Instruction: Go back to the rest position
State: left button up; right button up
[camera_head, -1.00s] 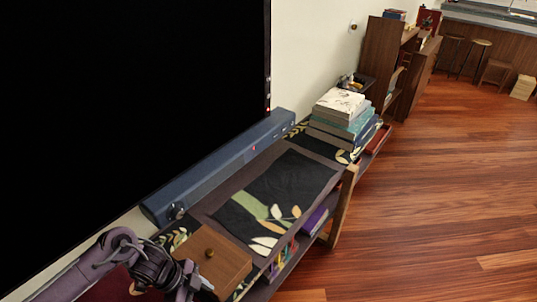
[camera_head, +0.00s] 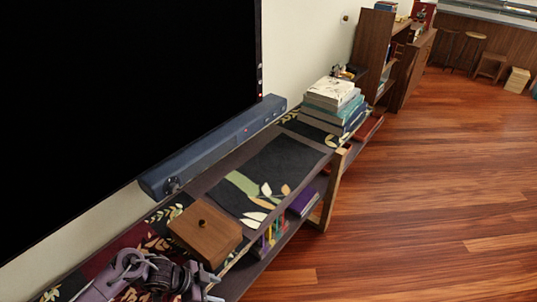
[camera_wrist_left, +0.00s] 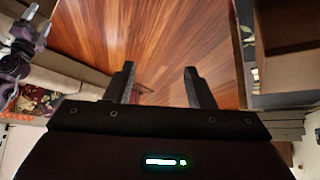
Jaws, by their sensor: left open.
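My left gripper (camera_head: 212,284) is at the bottom left of the head view, just in front of a brown wooden box (camera_head: 205,232) with a dark knob on its lid. In the left wrist view its two dark fingers (camera_wrist_left: 160,86) stand apart with nothing between them, and wooden floor shows beyond. The box sits closed on the long low console (camera_head: 225,182). My right gripper cannot be made out in the head view. A grey-purple arm part shows at the left edge of the wrist view; I cannot tell which part it is.
A blue soundbar (camera_head: 215,145) lies along the console under a large black screen (camera_head: 120,90). A book stack (camera_head: 333,100) stands toward the far end. A purple book (camera_head: 303,201) lies on the lower shelf. The wooden floor (camera_head: 430,200) on the right is clear.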

pick_arm(q)
jog(key=s+a+f+n+t+y, duration=0.15)
jog(key=s+f+n, duration=0.25)
jog(key=f, duration=0.5)
jog(key=s+a+f+n+t+y, duration=0.15)
jog(key=s+f+n, duration=0.25)
jog(key=f, duration=0.5)
jog(key=s+a+f+n+g+y, duration=0.15)
jog(key=s+f, duration=0.25)
jog(key=s, duration=0.5)
jog(key=s+a+f+n+g+y, duration=0.15)
jog(key=s+f, duration=0.25)
jog(key=s, duration=0.5)
jog(key=s+a+f+n+g+y, duration=0.15)
jog(key=s+f, duration=0.25)
jog(key=s, duration=0.5)
jog(key=shift+t, duration=0.25)
jog(key=f+b, duration=0.2)
jog(key=w+f+b, duration=0.1)
jog(key=f+b, duration=0.2)
jog(key=shift+a+f, duration=0.1)
jog(key=shift+f, duration=0.05)
pick_arm(e)
jog(key=f, duration=0.5)
jog(key=shift+s+d+f, duration=0.1)
jog(key=shift+s, duration=0.1)
jog(key=shift+d, duration=0.2)
